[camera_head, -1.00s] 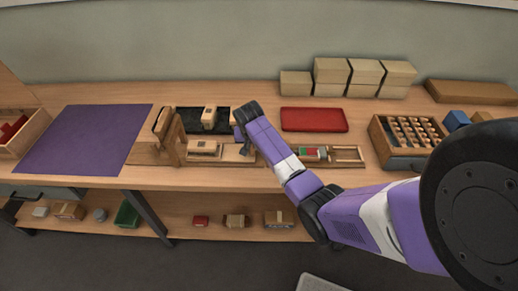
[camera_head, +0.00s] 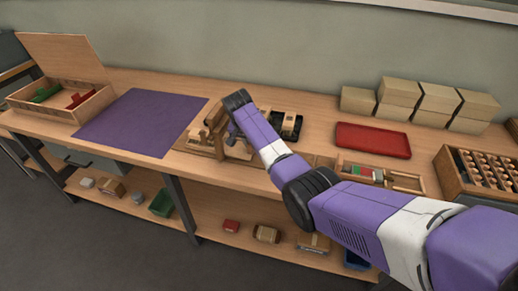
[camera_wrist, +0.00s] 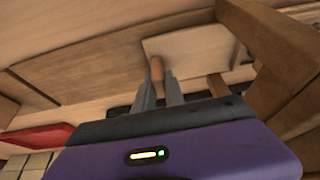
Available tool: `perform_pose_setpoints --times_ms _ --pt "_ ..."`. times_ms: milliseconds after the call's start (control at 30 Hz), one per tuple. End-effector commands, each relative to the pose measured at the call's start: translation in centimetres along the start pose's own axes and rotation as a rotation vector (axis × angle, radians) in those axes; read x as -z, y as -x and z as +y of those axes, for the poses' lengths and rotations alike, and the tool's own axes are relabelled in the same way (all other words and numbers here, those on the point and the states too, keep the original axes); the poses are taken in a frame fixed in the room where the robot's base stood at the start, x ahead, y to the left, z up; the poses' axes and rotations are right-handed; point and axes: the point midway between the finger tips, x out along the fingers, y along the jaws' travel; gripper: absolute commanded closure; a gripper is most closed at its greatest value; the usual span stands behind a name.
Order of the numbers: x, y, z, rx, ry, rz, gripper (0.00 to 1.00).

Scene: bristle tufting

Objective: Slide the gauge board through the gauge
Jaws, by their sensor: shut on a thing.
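The gauge (camera_head: 213,127) is a brown wooden frame standing on the bench, right of the purple mat. It also shows large at the right of the wrist view (camera_wrist: 268,45). My gripper (camera_head: 232,136) is low, close beside the gauge, partly hidden by my arm. In the wrist view my gripper (camera_wrist: 159,84) is shut on a brown upright grip. A pale flat board (camera_wrist: 195,48), apparently the gauge board, lies by this grip and reaches toward the gauge frame. How far it is inside the opening I cannot tell.
A purple mat (camera_head: 143,122) lies to the left, with an open wooden box (camera_head: 62,105) beyond it. A black tray (camera_head: 288,126) lies behind my arm. A red tray (camera_head: 373,140), stacked tan blocks (camera_head: 420,101) and a peg rack (camera_head: 480,170) are to the right.

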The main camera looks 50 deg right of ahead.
Motion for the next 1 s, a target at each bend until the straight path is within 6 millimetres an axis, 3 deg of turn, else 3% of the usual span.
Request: perform_pose_setpoints --times_ms 433,467,533,567,867,1000 --pt "0.0 0.0 -0.4 0.0 0.0 0.001 1.0" --pt "0.0 0.0 -0.3 0.0 0.0 0.001 0.8" --pt "0.0 0.0 -0.3 0.0 0.0 0.001 0.66" --pt "0.0 0.0 -0.3 0.0 0.0 0.001 0.64" --pt "0.0 0.1 -0.3 0.0 0.0 0.0 0.64" --pt "0.0 1.0 -0.4 0.001 0.0 0.001 0.64"
